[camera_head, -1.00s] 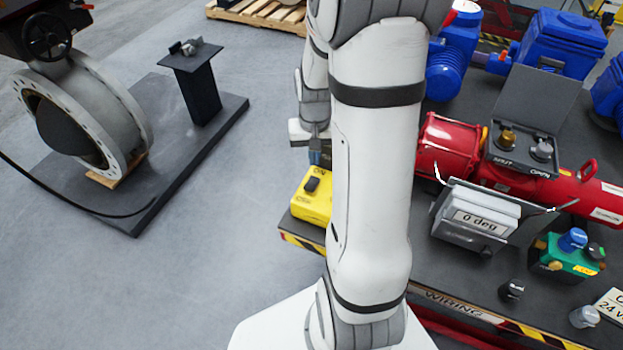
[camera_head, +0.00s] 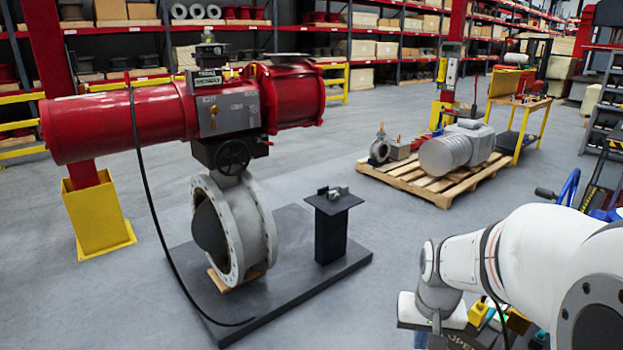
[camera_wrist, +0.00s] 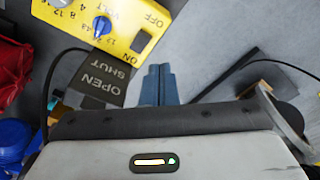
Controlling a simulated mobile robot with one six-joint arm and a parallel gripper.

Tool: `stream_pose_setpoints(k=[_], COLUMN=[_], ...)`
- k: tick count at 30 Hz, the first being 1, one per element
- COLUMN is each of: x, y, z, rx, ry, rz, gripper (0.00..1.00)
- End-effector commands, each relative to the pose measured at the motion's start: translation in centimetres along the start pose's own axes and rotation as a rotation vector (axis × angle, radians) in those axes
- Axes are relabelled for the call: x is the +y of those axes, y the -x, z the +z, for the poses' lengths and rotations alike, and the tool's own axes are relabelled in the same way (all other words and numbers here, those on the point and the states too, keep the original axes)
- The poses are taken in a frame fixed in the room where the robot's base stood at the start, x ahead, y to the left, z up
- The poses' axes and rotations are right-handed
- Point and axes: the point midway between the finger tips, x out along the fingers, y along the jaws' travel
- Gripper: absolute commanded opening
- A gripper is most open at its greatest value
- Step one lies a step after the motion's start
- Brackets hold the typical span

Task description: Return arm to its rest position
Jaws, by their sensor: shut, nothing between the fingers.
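My arm (camera_head: 545,255) shows at the lower right of the head view, white with dark bands. It reaches left and bends down at the wrist, where the bottom edge cuts off the gripper. In the wrist view my gripper (camera_wrist: 159,84) has blue-grey fingers, shut together with nothing between them. They stand over grey floor, to the right of a dark OPEN/SHUT plate (camera_wrist: 99,78). A yellow box (camera_wrist: 110,25) with a blue knob, ON/OFF marks and a dial scale lies at the top left of that view. I cannot tell the gap to either.
A red valve actuator (camera_head: 130,125) on a grey flanged valve (camera_head: 262,225) stands left on a dark base (camera_head: 325,278). A small black stand (camera_head: 331,235) is beside it. A pallet (camera_head: 430,188) carries a grey motor. Open floor lies between the base and pallet.

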Motion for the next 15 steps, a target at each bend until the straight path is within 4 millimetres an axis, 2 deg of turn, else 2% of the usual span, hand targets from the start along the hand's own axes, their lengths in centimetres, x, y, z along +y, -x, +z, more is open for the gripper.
stream_pose_setpoints(k=[3,6,12,15], x=[-1.7,-2.8,-3.9,-4.1], y=[2.6,4.3,6.3,6.7], z=[2.5,4.7,8.3,9.3], rx=[0.059,0.099,0.159,0.173], ry=[0.070,0.122,0.200,0.221], rz=[-0.010,-0.019,-0.035,-0.040], gripper=[0.00,0.00,0.00,0.00])
